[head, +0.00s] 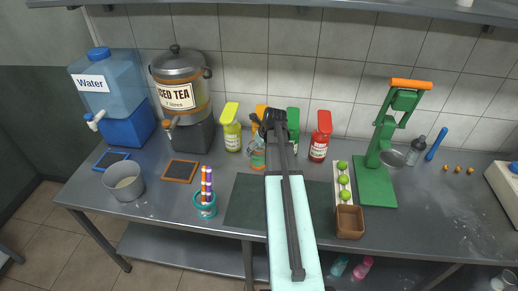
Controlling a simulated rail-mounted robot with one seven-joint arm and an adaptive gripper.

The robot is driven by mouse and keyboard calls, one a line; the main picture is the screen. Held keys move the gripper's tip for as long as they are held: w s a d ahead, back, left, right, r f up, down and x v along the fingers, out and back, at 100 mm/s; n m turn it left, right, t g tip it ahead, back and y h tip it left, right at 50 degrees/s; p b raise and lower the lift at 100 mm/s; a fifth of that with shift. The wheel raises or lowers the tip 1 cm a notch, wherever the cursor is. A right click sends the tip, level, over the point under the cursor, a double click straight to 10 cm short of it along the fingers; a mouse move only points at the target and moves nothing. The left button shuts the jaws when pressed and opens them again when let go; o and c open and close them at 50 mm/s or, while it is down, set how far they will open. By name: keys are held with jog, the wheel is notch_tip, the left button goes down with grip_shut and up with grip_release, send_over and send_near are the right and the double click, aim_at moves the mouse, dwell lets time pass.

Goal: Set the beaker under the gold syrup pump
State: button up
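The gold syrup pump (260,110) stands in the row of pump bottles at the back of the counter, its orange-gold top partly covered by my arm. A small clear vessel with a teal tint (257,158), which looks like the beaker, shows low in front of the gold bottle, just left of my arm. Its right side is hidden, and I cannot tell whether it is directly below the spout. My gripper (273,122) is at the far end of my arm, beside the gold pump. Its fingers are hard to make out, so its opening and any hold on the vessel are unclear.
A yellow pump bottle (231,128) stands left of the gold one; green (293,131) and red (320,138) ones stand right. A straw cup (205,205), lime tray (344,185), brown box (350,222) and green press (375,180) surround the dark mat (243,207).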

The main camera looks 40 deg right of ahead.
jog(key=b+v, duration=0.2)
jog(key=v, duration=1)
jog(key=shift+r, duration=0.2)
jog(key=shift+w, duration=0.1)
